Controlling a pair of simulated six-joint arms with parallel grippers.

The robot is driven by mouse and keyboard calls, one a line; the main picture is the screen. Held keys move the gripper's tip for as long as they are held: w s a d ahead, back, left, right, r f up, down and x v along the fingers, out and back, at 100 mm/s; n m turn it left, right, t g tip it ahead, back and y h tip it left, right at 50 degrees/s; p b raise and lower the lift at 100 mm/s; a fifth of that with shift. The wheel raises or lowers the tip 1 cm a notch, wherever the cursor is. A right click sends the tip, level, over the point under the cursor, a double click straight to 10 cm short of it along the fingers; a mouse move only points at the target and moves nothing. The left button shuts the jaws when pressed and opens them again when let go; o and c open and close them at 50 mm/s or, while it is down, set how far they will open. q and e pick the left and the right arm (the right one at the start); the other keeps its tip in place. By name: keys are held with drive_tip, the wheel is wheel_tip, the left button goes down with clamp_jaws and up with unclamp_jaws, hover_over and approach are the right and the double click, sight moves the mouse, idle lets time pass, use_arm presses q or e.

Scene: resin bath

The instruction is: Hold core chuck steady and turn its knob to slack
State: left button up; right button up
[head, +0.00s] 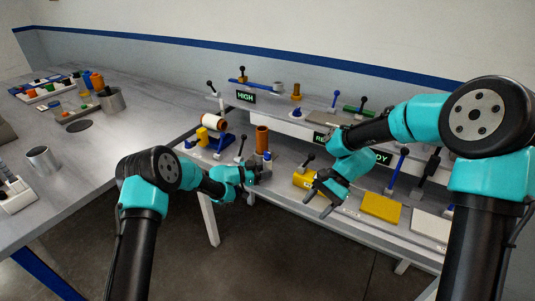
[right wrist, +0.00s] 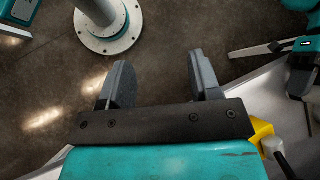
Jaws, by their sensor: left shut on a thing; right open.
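A brown upright cylinder (head: 262,139) stands on the lower shelf. A dark grey block with a small blue part (head: 268,156) sits at its foot; this looks like the core chuck and its knob, but they are too small to be sure. My left gripper (head: 257,178) is shut on the grey block from the front left and partly hides it. My right gripper (head: 322,204) is open and empty, apart from the block, in front of a yellow block (head: 304,180). In the right wrist view its spread fingers (right wrist: 160,82) have only floor between them.
A yellow pad (head: 381,206) and a white pad (head: 431,225) lie on the lower shelf to the right. Several upright levers stand along both shelves. The left table (head: 110,150) has clear space.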

drive_tip(key=w+a+r+n+t+h, duration=0.1)
drive_tip(key=w+a+r+h, duration=0.15)
drive_tip(key=w, duration=0.65)
drive_tip(key=w+a+r+h, duration=0.1)
drive_tip(key=w+a+h, duration=0.15)
drive_tip(key=w, duration=0.65)
wheel_tip(320, 180, up, 7)
drive_tip(key=t+h, duration=0.3)
hover_over(267, 152)
drive_tip(key=shift+d+r+m, duration=0.1)
drive_tip(key=shift+m, duration=0.2)
wheel_tip(267, 152, down, 12)
drive_tip(key=shift+f, duration=0.1)
drive_tip(key=shift+c, duration=0.3)
drive_tip(key=c, duration=0.9)
drive_tip(key=shift+o, duration=0.2)
